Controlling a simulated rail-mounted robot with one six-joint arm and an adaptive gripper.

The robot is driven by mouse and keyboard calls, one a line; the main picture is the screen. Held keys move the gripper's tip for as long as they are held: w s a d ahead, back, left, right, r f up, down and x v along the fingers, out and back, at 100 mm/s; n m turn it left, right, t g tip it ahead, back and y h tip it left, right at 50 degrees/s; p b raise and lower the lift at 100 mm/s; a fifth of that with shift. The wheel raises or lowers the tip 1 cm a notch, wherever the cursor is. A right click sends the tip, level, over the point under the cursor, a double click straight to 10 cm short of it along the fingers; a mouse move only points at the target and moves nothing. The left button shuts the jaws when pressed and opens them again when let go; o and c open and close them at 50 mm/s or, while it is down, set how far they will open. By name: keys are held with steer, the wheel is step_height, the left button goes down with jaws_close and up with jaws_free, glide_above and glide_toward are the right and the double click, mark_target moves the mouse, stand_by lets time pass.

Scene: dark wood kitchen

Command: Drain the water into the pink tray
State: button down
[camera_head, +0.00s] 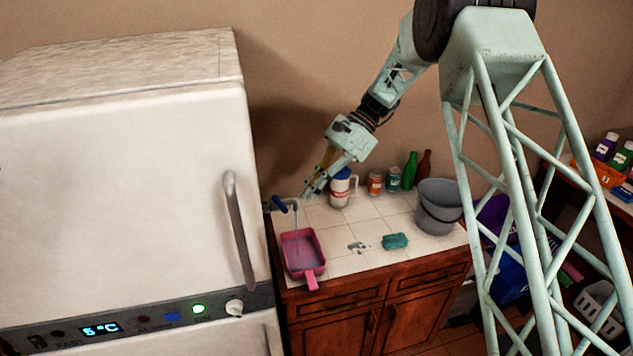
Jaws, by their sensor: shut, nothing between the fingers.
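The pink tray (303,272) sits on the white tiled counter beside the fridge, its handle pointing to the front. A small tap (290,202) with a blue handle (279,204) stands out from the fridge side above the tray. A thin, pale vertical streak (297,235), which looks like running water, drops from the tap into the tray. My gripper (307,194) is shut and empty, just right of the tap and above the back of the counter. From this view I cannot tell whether its fingertips touch the tap.
Cans (375,183), bottles (409,171) and grey buckets (438,207) stand farther right. A teal sponge (395,241) and a small grey item (358,247) lie on the counter. The fridge (130,180) bounds the left.

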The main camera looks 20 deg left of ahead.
mark_target(280, 204)
steer(key=shift+s+a+f+p, duration=0.15)
steer(key=shift+s+a+p, duration=0.05)
steer(key=shift+s+a, duration=0.65)
steer(key=shift+s+a+f+p, duration=0.15)
steer(key=shift+s+a, duration=0.45)
steer(key=shift+s, duration=0.3)
steer(key=shift+s+a, duration=0.1)
steer(key=shift+s, duration=0.1)
